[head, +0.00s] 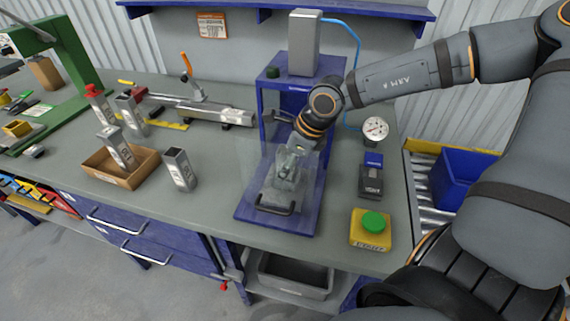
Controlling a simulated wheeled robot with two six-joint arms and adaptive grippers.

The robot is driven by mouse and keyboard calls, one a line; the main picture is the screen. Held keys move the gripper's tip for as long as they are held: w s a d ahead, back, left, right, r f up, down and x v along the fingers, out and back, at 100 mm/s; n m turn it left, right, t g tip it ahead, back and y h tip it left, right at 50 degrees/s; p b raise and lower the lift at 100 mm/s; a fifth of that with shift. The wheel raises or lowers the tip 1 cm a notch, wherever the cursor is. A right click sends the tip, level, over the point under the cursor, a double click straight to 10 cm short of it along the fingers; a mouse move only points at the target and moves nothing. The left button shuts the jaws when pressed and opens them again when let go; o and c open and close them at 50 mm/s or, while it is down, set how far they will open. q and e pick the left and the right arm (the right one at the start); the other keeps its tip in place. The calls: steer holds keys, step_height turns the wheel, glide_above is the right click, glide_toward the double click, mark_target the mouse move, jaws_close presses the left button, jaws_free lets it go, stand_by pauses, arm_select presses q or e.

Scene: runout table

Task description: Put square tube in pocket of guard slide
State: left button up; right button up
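A grey square tube (180,170) with a white label stands on the table, right of a cardboard tray. Another labelled square tube (118,150) stands tilted in that tray, and a further one (131,114) stands behind it. The guard slide (277,207), with clear panels and a dark front handle, sits on the blue base of a press. My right gripper (289,166) points down at the guard slide, under the press head. Its fingers are small and blurred by the clear panels, so I cannot tell their opening or whether they hold anything. The pocket is hidden. My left gripper is out of view.
The cardboard tray (132,176) and a red-topped piece (98,104) are at left. A toggle clamp fixture (200,110) lies behind. A gauge (375,128), a dark block (371,175) and a green-buttoned yellow box (371,229) stand right of the blue press (247,212).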

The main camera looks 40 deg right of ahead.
steer(key=shift+d+f, duration=0.1)
steer(key=shift+f, duration=0.3)
steer(key=shift+r, duration=0.1)
steer(key=shift+s+d, duration=0.1)
steer(key=shift+r, duration=0.15)
steer(key=shift+r+p, duration=0.85)
steer(key=shift+p, duration=0.4)
steer(key=shift+d+r, duration=0.1)
steer(key=shift+r, duration=0.15)
steer(key=p+v, duration=1.1)
steer(key=p, duration=1.2)
steer(key=shift+p, duration=0.35)
